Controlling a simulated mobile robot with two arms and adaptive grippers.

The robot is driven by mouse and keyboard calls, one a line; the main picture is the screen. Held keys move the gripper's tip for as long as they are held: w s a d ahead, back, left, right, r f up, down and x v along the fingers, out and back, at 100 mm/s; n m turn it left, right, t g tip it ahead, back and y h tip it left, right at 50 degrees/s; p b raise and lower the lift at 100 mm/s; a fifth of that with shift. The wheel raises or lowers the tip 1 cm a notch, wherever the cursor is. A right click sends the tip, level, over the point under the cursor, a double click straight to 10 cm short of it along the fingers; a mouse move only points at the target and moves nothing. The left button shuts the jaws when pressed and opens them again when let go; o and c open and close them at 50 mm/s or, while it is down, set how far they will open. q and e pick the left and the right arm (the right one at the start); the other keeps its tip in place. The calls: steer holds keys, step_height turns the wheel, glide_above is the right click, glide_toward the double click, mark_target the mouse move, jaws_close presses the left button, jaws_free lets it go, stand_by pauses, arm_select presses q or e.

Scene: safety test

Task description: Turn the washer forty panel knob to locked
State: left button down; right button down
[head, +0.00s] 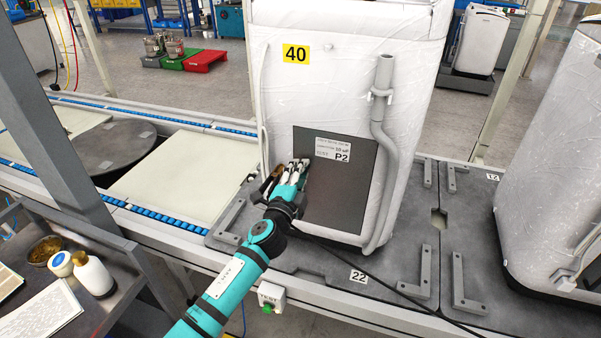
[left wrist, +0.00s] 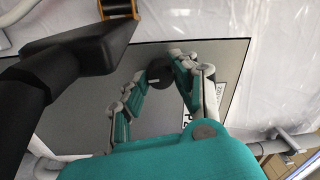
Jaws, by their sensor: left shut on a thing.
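The washer (head: 345,80) with the yellow "40" label (head: 296,54) stands upright in white wrapping. Its dark grey panel (head: 345,195), with a white "P2" sticker (head: 333,149), is on the side facing me. My left gripper (head: 299,166) is at the panel's upper left and covers the knob in the head view. In the left wrist view the round black knob (left wrist: 160,70) sits between the fingertips of my left gripper (left wrist: 166,74), which is shut on it. A light mark shows on the knob, but I cannot read its setting. My right gripper is out of view.
The washer stands on a dark pallet (head: 400,270) marked 22. Another wrapped washer (head: 555,160) stands at right. A grey post (head: 50,110) and a side bench (head: 115,290) with bottle and papers are at left. A dark cable crosses the pallet.

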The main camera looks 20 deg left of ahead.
arm_select(q)
steer(key=shift+m, duration=0.6)
steer(key=c, duration=1)
jaws_free()
steer(key=shift+s, duration=0.1)
steer(key=s, duration=1.1)
steer(key=shift+s+a+f, duration=0.15)
steer(key=shift+s+f, duration=0.2)
steer(key=shift+s, duration=0.05)
